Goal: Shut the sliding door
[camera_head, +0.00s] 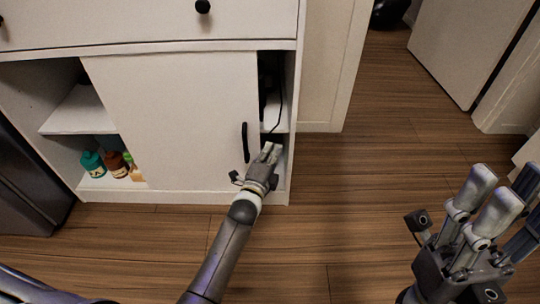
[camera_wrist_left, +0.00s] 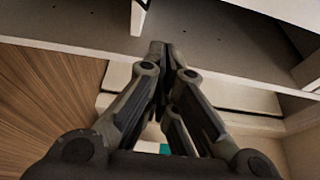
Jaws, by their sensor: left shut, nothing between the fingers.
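The white sliding door (camera_head: 175,120) covers the middle of the cabinet front. A wide opening shows to its left and a narrow one to its right. Its black vertical handle (camera_head: 245,143) is near the door's right edge. My left gripper (camera_head: 269,152) is shut and empty, with its fingertips right of the handle, at the narrow opening. Whether it touches the door's edge I cannot tell. In the left wrist view its closed fingers (camera_wrist_left: 165,65) point at a grey surface. My right gripper (camera_head: 490,195) is at the lower right, away from the cabinet; its finger gap is unclear.
A teal bottle (camera_head: 93,163), a brown bottle (camera_head: 117,164) and another small item stand in the left opening, below a white shelf (camera_head: 80,112). A black cable (camera_head: 279,105) hangs in the narrow right opening. A drawer (camera_head: 140,22) is above. Wooden floor (camera_head: 345,185) is clear to the right.

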